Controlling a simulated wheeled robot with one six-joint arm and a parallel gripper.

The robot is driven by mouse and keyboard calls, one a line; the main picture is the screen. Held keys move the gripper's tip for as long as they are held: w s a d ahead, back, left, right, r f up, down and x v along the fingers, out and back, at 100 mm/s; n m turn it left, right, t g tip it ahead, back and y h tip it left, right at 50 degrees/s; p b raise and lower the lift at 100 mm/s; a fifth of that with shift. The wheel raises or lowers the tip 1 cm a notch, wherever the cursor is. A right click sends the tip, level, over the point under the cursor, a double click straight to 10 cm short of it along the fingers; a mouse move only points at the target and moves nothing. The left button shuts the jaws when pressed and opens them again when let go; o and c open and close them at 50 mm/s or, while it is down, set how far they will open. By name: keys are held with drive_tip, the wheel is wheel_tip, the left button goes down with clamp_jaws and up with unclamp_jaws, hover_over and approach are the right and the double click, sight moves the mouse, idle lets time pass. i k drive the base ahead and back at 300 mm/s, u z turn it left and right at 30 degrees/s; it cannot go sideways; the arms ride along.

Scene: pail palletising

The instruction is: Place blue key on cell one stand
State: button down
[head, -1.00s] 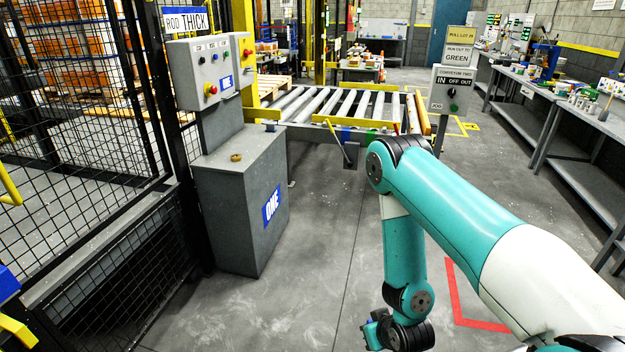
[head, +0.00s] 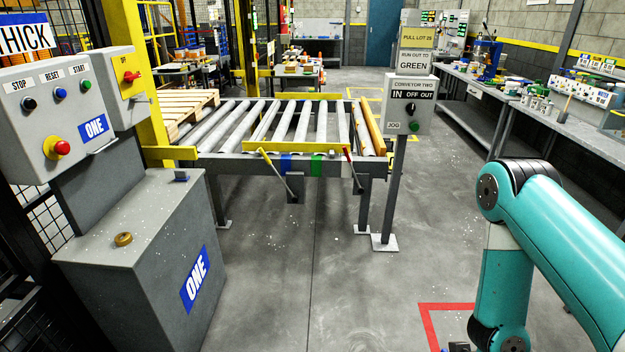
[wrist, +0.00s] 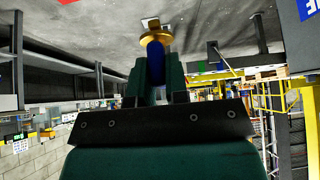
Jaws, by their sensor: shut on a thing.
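The cell one stand (head: 135,235) is a grey cabinet with a blue ONE label at the left of the head view. A small brass ring (head: 124,239) sits on its top. In the wrist view my gripper (wrist: 156,80) is shut on the blue key (wrist: 156,62), a blue piece with a brass-coloured disc at its outer end. In the head view the gripper is mostly below the bottom edge, right of the stand and apart from it. The key's lower part is hidden between the fingers.
A control box (head: 50,120) with buttons and a yellow panel with a red switch (head: 132,76) rise behind the stand. A roller conveyor (head: 290,130) with levers stands ahead. A conveyor two post (head: 390,190) is right of it. Floor between stand and arm is clear.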

sight(158, 198)
drive_tip(key=u, duration=0.2)
drive_tip(key=i, duration=1.1)
drive_tip(key=u, duration=1.25)
drive_tip(key=i, duration=0.75)
drive_tip(key=u, duration=0.7)
